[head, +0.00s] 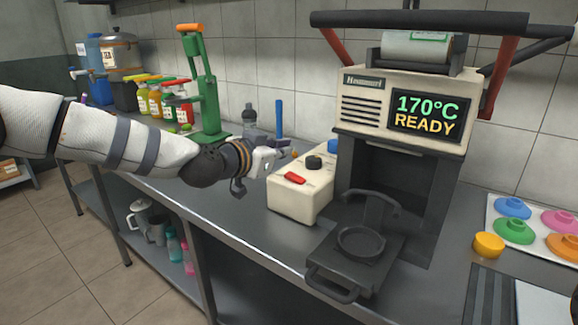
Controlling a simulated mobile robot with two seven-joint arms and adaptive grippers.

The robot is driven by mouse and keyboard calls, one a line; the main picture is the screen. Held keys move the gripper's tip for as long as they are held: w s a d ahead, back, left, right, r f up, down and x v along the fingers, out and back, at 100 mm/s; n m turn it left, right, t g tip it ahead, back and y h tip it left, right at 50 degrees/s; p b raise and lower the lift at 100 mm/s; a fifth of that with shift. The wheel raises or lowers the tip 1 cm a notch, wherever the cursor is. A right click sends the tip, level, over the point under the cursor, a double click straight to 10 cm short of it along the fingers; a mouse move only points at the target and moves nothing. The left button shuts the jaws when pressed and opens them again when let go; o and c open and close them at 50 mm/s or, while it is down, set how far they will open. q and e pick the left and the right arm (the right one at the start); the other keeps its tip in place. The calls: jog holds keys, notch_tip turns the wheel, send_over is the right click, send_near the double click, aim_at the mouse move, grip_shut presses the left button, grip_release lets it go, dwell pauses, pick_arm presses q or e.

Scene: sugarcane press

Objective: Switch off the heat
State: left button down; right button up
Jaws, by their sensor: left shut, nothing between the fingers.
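The heat press (363,97) stands on the counter at the right. Its display (427,115) is lit and reads "170°C READY", green above yellow. A cream control box (298,201) stands just left of the press. It has a red rocker switch (294,178) and a black knob (314,162) on top; I cannot tell the switch's position. My left gripper (287,147) is shut and empty, above and behind the left side of the box, left of the knob. Its fingertips are small and hard to make out. My right gripper is not in view.
A black pan-like holder (360,244) sits on a sliding tray in front of the press. Coloured lids (514,231) lie at right. The counter's front left is clear.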

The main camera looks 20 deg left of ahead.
aim_at(287, 181)
pick_arm(q)
jog(key=w+f, duration=0.2)
jog(key=f, duration=0.1)
jog(key=shift+w+d+f+b, duration=0.25)
jog(key=shift+w+b, duration=0.15)
jog(key=shift+a+f, duration=0.15)
jog(key=shift+f, duration=0.3)
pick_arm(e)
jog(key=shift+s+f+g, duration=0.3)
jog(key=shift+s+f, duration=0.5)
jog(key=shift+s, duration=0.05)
